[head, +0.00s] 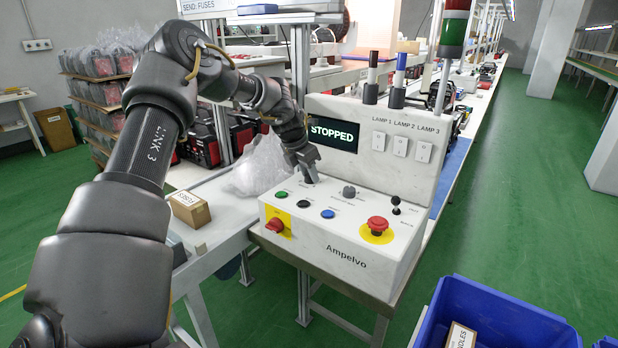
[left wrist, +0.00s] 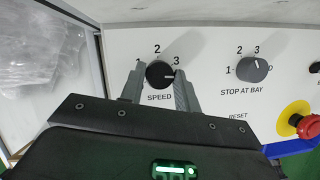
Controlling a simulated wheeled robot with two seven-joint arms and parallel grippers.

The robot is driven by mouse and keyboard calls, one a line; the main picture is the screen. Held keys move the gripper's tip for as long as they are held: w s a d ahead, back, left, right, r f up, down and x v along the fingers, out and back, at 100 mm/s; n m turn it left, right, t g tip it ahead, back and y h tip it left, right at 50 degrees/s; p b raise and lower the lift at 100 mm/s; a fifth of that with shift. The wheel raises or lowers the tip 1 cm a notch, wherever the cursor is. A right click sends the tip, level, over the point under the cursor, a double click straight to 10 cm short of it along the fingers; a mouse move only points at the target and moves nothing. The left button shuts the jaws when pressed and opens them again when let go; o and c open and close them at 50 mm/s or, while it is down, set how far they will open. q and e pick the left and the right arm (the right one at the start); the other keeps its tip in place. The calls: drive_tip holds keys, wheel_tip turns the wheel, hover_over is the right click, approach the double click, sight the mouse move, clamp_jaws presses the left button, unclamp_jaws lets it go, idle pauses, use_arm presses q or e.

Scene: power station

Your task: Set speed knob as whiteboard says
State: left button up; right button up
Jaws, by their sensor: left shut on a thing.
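The speed knob (left wrist: 159,75) is a black dial labelled SPEED with marks 1, 2 and 3, in the left wrist view. Its light pointer line faces right, near the 3. My left gripper (left wrist: 160,85) has a finger on each side of the knob and is shut on it. In the head view my left gripper (head: 310,178) points down onto the white Ampelvo control panel (head: 300,243) and hides the knob. A white sign (head: 205,5) at the top reads SEND: FUSES; no speed is legible on it. My right gripper is out of view.
The grey STOP AT BAY knob (left wrist: 254,69) is right of the speed knob. A red emergency button (head: 377,225) stands at the panel's right. The screen (head: 332,133) reads STOPPED. A small cardboard box (head: 189,210) lies left; a blue crate (head: 500,312) is front right.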

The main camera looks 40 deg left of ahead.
use_arm(q)
drive_tip(key=shift+a+m+h+b, duration=0.1)
drive_tip(key=shift+m+h+b, duration=0.3)
drive_tip(key=shift+m, duration=0.8)
drive_tip(key=shift+m+g+h, duration=0.3)
drive_tip(key=shift+m+h, duration=0.1)
drive_tip(key=shift+m, duration=0.7)
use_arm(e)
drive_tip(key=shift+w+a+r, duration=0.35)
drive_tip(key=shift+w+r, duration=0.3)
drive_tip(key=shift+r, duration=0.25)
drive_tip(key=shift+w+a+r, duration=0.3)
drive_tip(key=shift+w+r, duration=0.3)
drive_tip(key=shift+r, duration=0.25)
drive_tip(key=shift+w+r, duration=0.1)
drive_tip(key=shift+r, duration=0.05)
use_arm(q)
drive_tip(key=o, duration=1)
drive_tip(key=shift+c, duration=0.2)
